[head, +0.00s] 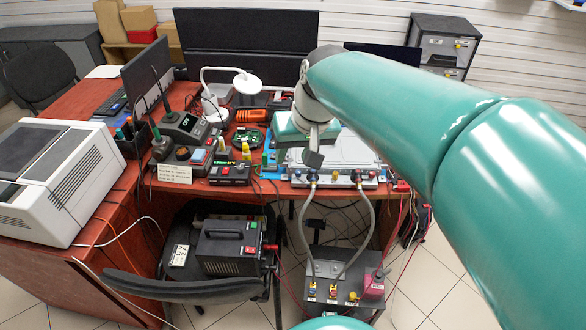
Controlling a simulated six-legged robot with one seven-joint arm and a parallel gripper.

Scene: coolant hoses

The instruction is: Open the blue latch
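My gripper (314,157) hangs from the grey wrist of my green arm, just above the front edge of the table. Its fingers show as a small dark block, and I cannot tell whether they are open or shut. Right below it, a hose fitting with a small bluish part (312,174) sits at the left of a metal manifold (335,181). This bluish part may be the blue latch; it is too small to tell its position. I cannot tell whether the gripper touches it. A second fitting with a red part (357,175) is to its right.
Two grey hoses (302,230) run down from the manifold to a dark grey box (343,295) on the floor. The red table (110,235) is crowded with electronics and a white printer (55,180). A black chair (190,290) stands in front.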

